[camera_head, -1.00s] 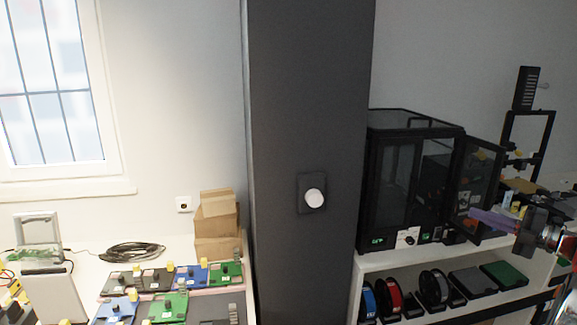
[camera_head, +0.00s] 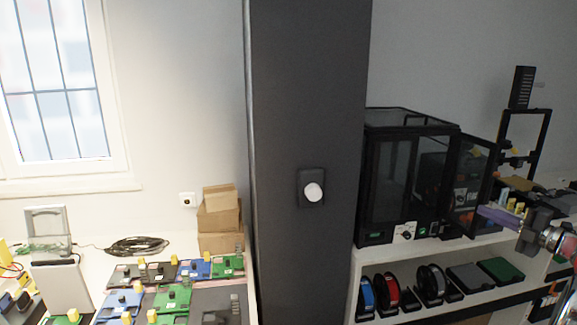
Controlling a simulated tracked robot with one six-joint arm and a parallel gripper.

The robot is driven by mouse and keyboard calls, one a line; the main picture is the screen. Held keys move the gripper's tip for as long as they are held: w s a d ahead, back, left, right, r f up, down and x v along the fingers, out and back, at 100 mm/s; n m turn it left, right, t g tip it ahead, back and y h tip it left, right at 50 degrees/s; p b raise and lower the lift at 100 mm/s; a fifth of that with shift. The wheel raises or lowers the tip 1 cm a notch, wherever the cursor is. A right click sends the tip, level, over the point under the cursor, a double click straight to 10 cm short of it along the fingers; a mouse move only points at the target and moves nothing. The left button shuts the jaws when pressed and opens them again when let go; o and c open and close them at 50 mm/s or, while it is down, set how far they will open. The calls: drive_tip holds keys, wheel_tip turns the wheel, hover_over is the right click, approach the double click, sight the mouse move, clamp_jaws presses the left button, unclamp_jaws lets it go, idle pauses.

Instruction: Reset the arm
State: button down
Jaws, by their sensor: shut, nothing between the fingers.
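My gripper (camera_head: 491,217) is at the right edge of the head view, at the end of my arm. Most of my arm is cut off by the right edge of the picture.
A dark column (camera_head: 306,120) with a white knob (camera_head: 313,192) stands in the middle. Circuit boards (camera_head: 172,297) and cardboard boxes (camera_head: 219,220) are on the left bench. A dark upright frame (camera_head: 525,135) stands behind my gripper.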

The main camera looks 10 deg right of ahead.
drive_tip(key=d+f+m+g+h, duration=0.2)
drive_tip(key=d+f+m+h, duration=0.3)
drive_tip(key=d+m+h, duration=0.85)
drive_tip(key=s+a+f+m+g+y, duration=0.2)
drive_tip(key=s+a+m+g, duration=0.2)
drive_tip(key=s+a, duration=1.05)
drive_tip(key=s+a+f+m+g+y, duration=0.1)
drive_tip(key=s+a+m+g+y, duration=0.35)
drive_tip(key=a, duration=1.95)
drive_tip(key=s+a+f+m+g+h, duration=0.1)
drive_tip(key=s+a+f+m+g, duration=0.1)
drive_tip(key=s+a, duration=1.35)
drive_tip(key=w+a+r+n+t, duration=0.1)
drive_tip(key=a+r, duration=0.3)
drive_tip(key=a, duration=0.7)
drive_tip(key=shift+n+t+y, duration=0.4)
drive_tip(key=shift+n+t, duration=0.05)
drive_tip(key=shift+n, duration=0.05)
